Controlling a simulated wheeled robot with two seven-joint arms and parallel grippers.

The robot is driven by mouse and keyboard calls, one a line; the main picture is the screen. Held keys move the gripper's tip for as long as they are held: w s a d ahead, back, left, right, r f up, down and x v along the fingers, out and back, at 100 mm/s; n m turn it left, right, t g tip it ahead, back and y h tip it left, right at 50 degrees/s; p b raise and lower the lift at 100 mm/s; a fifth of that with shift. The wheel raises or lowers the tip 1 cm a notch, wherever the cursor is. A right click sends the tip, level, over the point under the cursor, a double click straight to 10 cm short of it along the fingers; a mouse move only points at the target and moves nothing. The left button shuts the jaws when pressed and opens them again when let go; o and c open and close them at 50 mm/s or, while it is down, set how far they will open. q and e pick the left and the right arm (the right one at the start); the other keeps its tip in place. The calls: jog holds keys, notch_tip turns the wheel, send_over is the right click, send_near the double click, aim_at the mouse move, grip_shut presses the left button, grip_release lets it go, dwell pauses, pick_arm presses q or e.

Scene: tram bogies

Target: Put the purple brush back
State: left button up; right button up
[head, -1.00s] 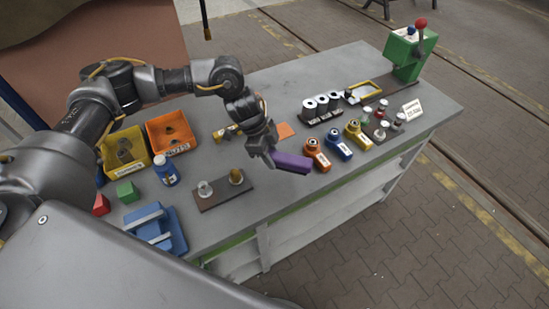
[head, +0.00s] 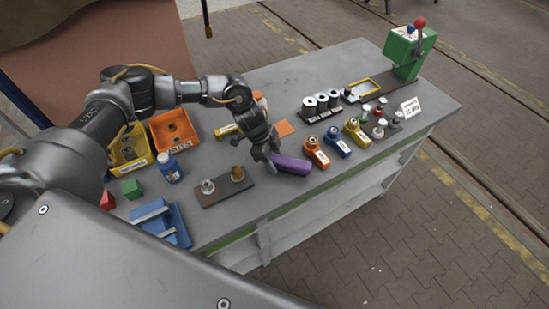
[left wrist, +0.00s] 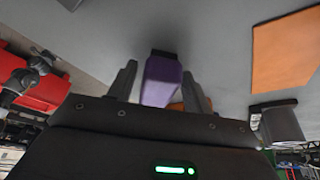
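The purple brush (head: 292,165) lies near the table's front edge, left of the orange bottle-like item, and appears to rest on the grey top. My left gripper (head: 268,158) is at the brush's left end, with its fingers spread. In the left wrist view the purple brush (left wrist: 161,82) is between the two fingers of my left gripper (left wrist: 160,88), with a narrow gap at its left side; contact on the right side is hard to tell. My right gripper is not in view.
The grey table (head: 330,68) also holds a dark stand with two knobs (head: 222,187), orange (head: 318,153), blue (head: 338,142) and yellow (head: 356,132) items, a flat orange piece (head: 285,128), black-and-white rolls (head: 321,103), and a green lever device (head: 408,52). Bins (head: 172,130) stand at left.

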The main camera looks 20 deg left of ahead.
pick_arm(q)
jog(key=shift+o, duration=0.6)
jog(key=shift+w+a+r, duration=0.1)
jog(key=shift+r, duration=0.15)
jog(key=b+v, duration=0.4)
jog(key=v, duration=0.7)
jog(key=shift+r, duration=0.25)
